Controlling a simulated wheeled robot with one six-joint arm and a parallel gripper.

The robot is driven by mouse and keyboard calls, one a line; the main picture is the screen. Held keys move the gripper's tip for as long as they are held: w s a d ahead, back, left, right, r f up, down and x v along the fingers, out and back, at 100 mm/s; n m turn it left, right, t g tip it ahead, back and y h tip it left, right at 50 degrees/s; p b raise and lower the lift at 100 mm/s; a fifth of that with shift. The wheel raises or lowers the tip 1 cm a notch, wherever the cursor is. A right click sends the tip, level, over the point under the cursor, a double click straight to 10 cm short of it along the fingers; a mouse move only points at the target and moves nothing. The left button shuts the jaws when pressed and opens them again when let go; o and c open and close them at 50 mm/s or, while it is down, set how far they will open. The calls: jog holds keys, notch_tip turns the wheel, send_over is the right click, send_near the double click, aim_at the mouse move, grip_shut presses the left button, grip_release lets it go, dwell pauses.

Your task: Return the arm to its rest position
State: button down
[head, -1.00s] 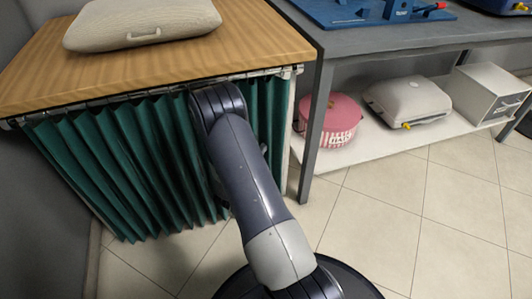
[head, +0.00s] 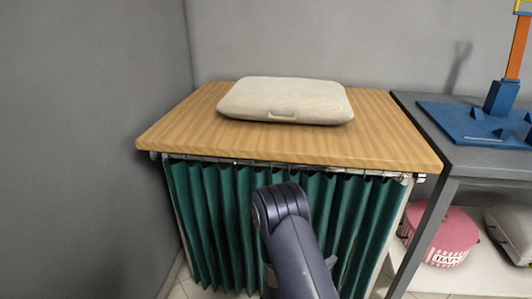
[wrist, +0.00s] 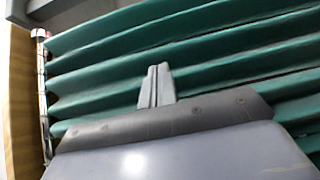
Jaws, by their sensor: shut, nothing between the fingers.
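My arm (head: 293,245) rises from the bottom of the head view, in front of the green curtain. Its upper joint is below the wooden tabletop's front edge. My gripper (wrist: 156,84) shows in the wrist view with its two narrow grey fingers together and nothing between them. The pleated green curtain (wrist: 215,75) fills the background behind the fingers. In the head view the gripper is mostly or wholly hidden behind the arm.
A wooden table (head: 190,125) with the green curtain (head: 230,215) under it stands ahead, a beige cushion-like case (head: 285,98) on top. A grey wall is at left. At right, a grey bench (head: 435,130) holds a blue stand (head: 475,125); a pink basket (head: 450,235) is below.

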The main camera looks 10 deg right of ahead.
jog(key=shift+d, duration=0.1)
jog(key=s+d+b+x, duration=0.1)
jog(key=s+x, duration=0.1)
jog(key=x, duration=1)
jog(key=shift+d, duration=0.55)
jog(key=shift+s, duration=0.15)
